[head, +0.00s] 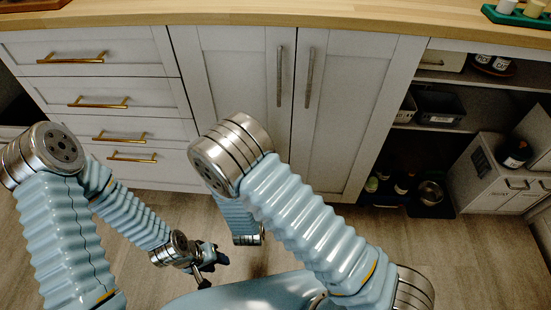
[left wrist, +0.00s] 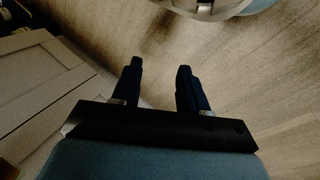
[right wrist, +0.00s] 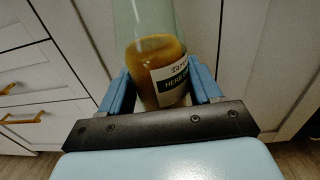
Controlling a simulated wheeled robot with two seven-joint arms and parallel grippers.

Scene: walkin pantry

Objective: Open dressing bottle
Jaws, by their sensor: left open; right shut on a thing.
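The dressing bottle (right wrist: 158,52) shows in the right wrist view. It is clear glass with an orange-brown filling and a white and dark label that reads in part "HERB". My right gripper (right wrist: 160,72) is shut on it, one blue finger on each side. The bottle's top runs out of the picture, so its cap is hidden. In the head view my right arm hides this gripper and the bottle. My left gripper (head: 214,259) is low over the floor in the head view. In the left wrist view it (left wrist: 160,68) is open, with nothing between its fingers.
White double-door cabinets (head: 245,85) and drawers (head: 105,95) with gold handles stand ahead under a wooden counter (head: 270,14). Open shelves (head: 445,78) at the right hold bottles, bins and a bowl. A green tray (head: 518,17) is on the counter. The wood floor (head: 140,215) before the cabinets is clear.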

